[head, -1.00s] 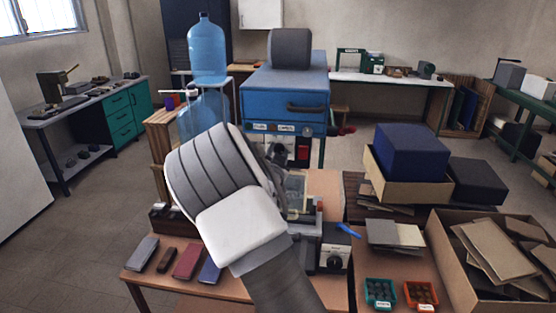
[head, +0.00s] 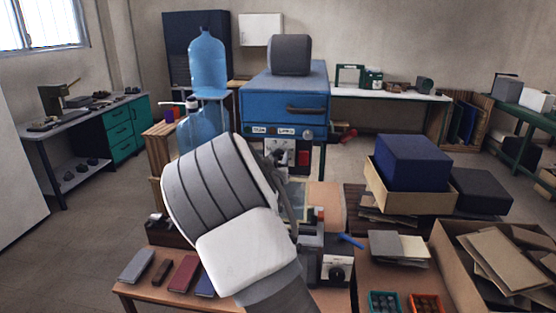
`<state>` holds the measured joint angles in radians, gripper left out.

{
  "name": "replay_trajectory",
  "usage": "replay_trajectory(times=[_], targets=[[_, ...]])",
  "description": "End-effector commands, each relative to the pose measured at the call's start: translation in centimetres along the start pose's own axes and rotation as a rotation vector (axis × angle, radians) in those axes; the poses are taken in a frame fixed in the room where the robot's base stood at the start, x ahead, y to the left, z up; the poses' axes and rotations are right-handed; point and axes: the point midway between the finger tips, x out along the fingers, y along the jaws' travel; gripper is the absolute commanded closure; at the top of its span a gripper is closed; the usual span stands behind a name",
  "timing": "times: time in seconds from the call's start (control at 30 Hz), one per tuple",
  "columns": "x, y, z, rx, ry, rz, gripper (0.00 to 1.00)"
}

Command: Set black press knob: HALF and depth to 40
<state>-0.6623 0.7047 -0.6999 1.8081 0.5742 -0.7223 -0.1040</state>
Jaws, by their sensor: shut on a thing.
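A small box with a white face and a black dial (head: 336,273) stands on the near table, right of my arm. A blue machine (head: 285,100) with a grey drum on top stands behind, with small labels, a white panel (head: 281,150) and a red switch below its front. Dark round parts in front of the panel are too small to read. I cannot tell which knob is the press knob, nor read any setting. My white and grey arm covers the middle of the near table. My gripper's fingers and anything between them are hidden behind it.
Dark red and blue blocks (head: 183,274) lie at the table's left. A blue-handled tool (head: 351,241) lies near the dial box. Green and orange trays (head: 384,302), cardboard boxes (head: 497,262) and a navy block (head: 412,161) crowd the right. Floor is clear at left.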

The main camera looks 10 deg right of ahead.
Motion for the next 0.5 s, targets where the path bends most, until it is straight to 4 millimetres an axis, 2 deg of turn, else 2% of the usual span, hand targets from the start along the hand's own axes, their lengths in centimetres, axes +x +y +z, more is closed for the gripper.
replay_trajectory(times=[0.43, 0.47, 0.5], targets=[[-0.02, -0.01, 0.07, -0.008, -0.002, 0.000, 1.00], [-0.02, -0.01, 0.07, -0.008, -0.002, 0.000, 0.53], [-0.02, -0.01, 0.07, -0.008, -0.002, 0.000, 0.46]])
